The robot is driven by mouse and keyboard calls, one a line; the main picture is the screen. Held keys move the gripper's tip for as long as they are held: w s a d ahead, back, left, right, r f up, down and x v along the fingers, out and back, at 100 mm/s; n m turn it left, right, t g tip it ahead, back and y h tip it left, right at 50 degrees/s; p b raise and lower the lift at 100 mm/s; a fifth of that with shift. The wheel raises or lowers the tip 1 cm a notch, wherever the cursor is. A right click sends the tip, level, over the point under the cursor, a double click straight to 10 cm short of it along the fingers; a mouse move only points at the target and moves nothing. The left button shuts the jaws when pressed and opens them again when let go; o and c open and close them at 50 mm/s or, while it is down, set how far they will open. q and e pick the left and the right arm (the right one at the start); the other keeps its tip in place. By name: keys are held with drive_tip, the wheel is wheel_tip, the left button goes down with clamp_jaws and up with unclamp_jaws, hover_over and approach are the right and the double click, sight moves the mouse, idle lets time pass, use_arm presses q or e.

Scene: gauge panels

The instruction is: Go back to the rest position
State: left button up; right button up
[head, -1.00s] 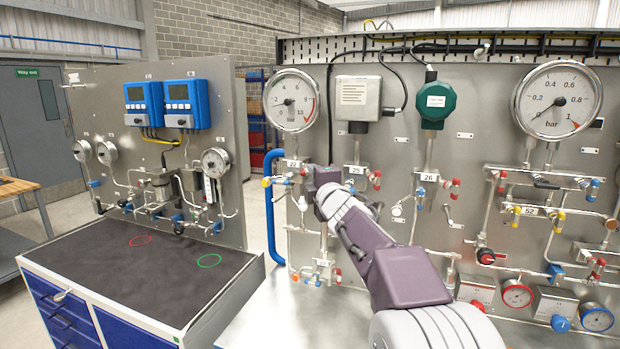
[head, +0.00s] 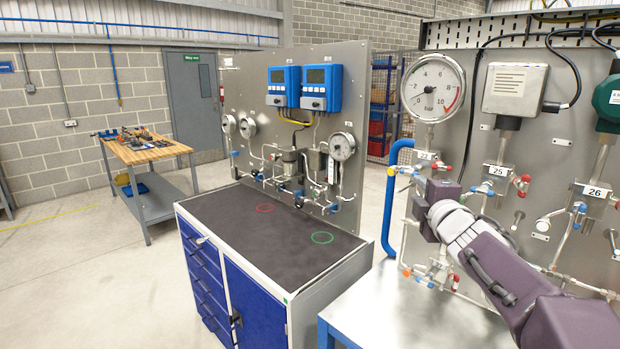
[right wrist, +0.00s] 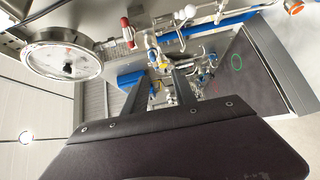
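My right gripper (head: 428,212) reaches in from the lower right in the head view. It is in front of the pipework below the round dial gauge (head: 433,88), near the label 22 (head: 427,156). In the right wrist view its two dark fingers (right wrist: 160,80) stand apart with a clear gap. I see nothing held between them, only pipes and valves beyond. The gauge also shows at the upper left of the right wrist view (right wrist: 64,61). I cannot tell whether the gripper touches any pipe. My left gripper is not in view.
A gauge panel (head: 465,190) with pipes and valves stands close on the right. A blue cabinet with a dark top (head: 270,235) stands left of it, bearing a second panel (head: 258,110). A wooden-topped workbench (head: 150,150) is at far left. The floor (head: 100,270) there is clear.

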drive_tip(key=s+a+f+m+g, duration=0.1)
drive_tip(key=a+f+m+g, duration=0.15)
drive_tip(key=f, duration=0.55)
drive_tip(key=s+a+f+m+g+y, duration=0.1)
drive_tip(key=s+a+f+g, duration=0.15)
drive_tip(key=f, duration=0.55)
drive_tip(key=s+a+f+m+g, duration=0.1)
drive_tip(key=a+f+m, duration=0.1)
drive_tip(key=a+f, duration=0.35)
drive_tip(key=s+a+f+m+g+y, duration=0.1)
drive_tip(key=s+f+m+g, duration=0.8)
drive_tip(key=s+f, duration=1)
drive_tip(key=s+m, duration=0.2)
drive_tip(key=s, duration=0.1)
drive_tip(key=shift+a+g, duration=0.15)
drive_tip(key=shift+g, duration=0.25)
